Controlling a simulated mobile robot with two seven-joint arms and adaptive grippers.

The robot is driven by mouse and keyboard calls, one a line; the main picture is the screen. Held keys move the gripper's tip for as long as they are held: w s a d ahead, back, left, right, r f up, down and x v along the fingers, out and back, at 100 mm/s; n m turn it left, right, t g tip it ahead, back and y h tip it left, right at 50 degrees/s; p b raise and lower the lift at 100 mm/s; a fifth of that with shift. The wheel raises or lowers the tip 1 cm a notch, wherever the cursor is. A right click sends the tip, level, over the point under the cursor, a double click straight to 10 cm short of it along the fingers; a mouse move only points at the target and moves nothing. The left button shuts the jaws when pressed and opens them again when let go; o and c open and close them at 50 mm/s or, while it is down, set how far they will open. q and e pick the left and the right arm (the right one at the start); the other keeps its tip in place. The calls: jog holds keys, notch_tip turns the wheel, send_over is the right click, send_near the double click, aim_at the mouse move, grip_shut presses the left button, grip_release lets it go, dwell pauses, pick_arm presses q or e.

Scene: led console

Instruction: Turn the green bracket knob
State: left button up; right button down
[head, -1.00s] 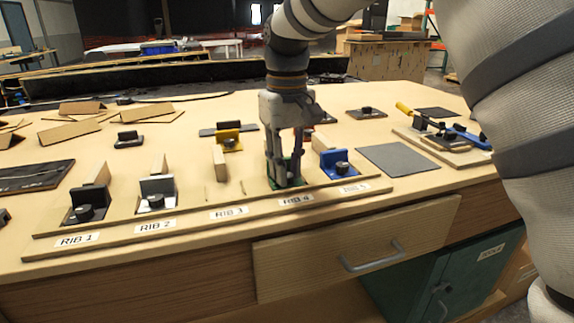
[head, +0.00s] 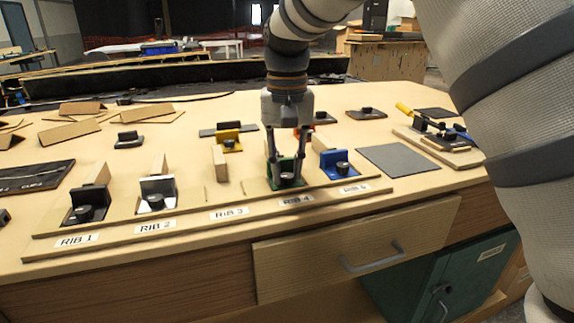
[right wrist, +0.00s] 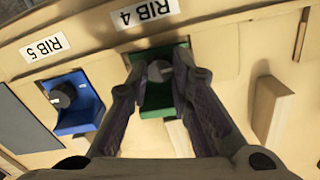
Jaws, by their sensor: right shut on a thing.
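The green bracket (head: 292,166) stands at the RIB 4 label on the console's front strip. It also shows in the right wrist view (right wrist: 156,100). Its dark knob (right wrist: 159,70) sits low at the front of the bracket. My right gripper (head: 287,178) points down over the bracket, one finger on each side. In the right wrist view the fingertips (right wrist: 159,66) are shut on the knob, which is partly hidden between them. The knob's turn angle cannot be read. My left gripper is not in view.
A blue bracket (head: 335,161) at RIB 5 stands close on the right. A yellow bracket (head: 229,140) lies behind. A grey mat (head: 398,159) lies flat on the right.

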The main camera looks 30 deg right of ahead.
aim_at(287, 176)
jog(key=shift+r, duration=0.25)
jog(key=c, duration=1.6)
grip_release()
jog(key=shift+o, duration=0.9)
jog(key=shift+f, duration=0.15)
notch_tip(287, 176, up, 12)
